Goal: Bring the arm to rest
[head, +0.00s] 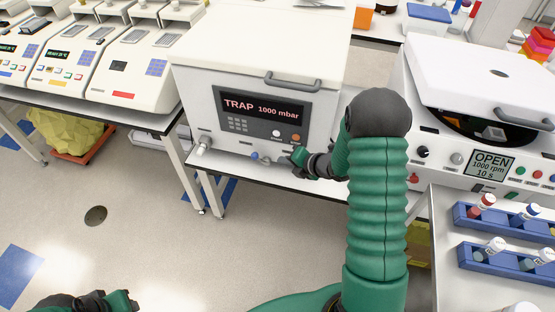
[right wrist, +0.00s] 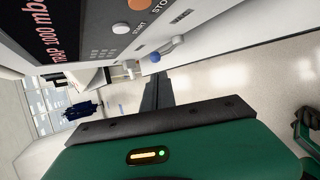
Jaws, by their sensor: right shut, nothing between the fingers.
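My right arm (head: 377,200), in green sleeving, reaches forward over the floor to the front of the white machine marked TRAP (head: 190,100). My right gripper (head: 297,157) is shut and empty, just in front of the lower front panel, right of the small blue knob (head: 255,156). In the right wrist view its dark fingers (right wrist: 155,95) are together, below the blue-tipped knob (right wrist: 155,57); I cannot tell whether they touch the machine. My left gripper (head: 122,300) shows only partly at the bottom left, away from the machines; its jaws are unclear.
An open centrifuge (head: 440,60) stands right of the TRAP machine. Blue racks (head: 475,222) with capped tubes sit on the near right table (head: 445,285). Several thermal cyclers (head: 130,65) line the left bench. The floor (head: 150,245) at left centre is clear.

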